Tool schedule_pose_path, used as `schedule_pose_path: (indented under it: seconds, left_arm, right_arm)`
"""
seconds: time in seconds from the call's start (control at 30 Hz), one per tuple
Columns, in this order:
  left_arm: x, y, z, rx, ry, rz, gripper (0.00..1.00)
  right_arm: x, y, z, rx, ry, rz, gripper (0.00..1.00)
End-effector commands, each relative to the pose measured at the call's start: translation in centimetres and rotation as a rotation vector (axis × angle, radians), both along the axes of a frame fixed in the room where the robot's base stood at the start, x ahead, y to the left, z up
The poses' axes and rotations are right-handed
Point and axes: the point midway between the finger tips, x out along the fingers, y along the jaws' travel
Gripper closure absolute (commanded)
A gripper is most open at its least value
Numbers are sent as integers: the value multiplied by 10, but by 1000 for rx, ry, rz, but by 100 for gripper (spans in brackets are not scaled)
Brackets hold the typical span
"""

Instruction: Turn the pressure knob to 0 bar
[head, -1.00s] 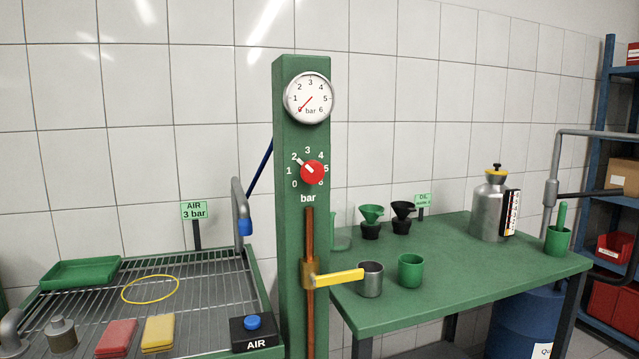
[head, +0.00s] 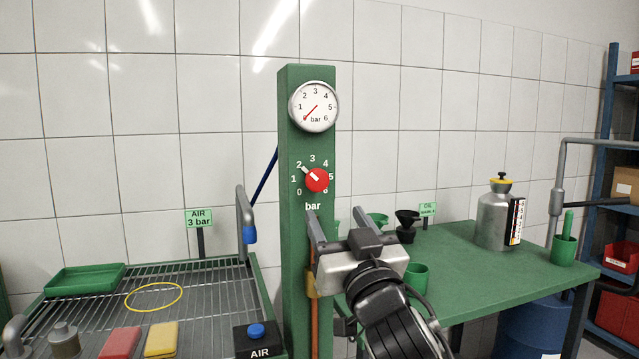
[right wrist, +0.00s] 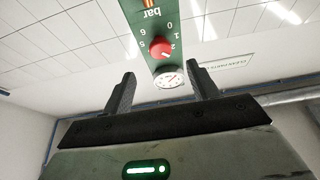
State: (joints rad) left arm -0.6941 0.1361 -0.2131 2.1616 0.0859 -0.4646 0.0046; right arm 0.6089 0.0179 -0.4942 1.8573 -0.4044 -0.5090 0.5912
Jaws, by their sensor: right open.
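The red pressure knob (head: 317,180) is on the front of the green post, ringed by a scale from 0 to 6 bar. Its white pointer aims up-left at about the 2. The gauge (head: 313,106) above has its red needle at the low end, near 0. My right gripper (head: 325,213) is open and empty, just below the knob and in front of the post, not touching the knob. In the right wrist view the knob (right wrist: 161,48) shows beyond and between the open fingers (right wrist: 160,88). My left gripper is not in view.
The green post (head: 306,73) stands between a slatted wash tray (head: 215,290) with a blue AIR button (head: 256,331) and a green bench (head: 455,258). The bench holds a metal can (head: 494,220), funnels and cups. The space in front of the knob is clear.

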Motion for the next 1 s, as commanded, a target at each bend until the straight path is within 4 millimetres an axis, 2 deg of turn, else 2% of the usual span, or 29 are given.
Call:
schedule_pose_path:
  seconds: [0.2,0.4,0.6,0.93,1.0]
  left_arm:
    - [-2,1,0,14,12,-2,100]
    - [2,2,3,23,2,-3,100]
    - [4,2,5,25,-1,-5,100]
    - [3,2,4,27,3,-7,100]
    - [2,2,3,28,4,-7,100]
  right_arm:
    - [43,14,21,-1,0,0,41]
    - [72,23,32,0,0,-1,41]
    - [86,28,37,1,0,0,41]
    - [88,28,38,1,0,0,41]
    - [87,28,38,1,0,0,60]
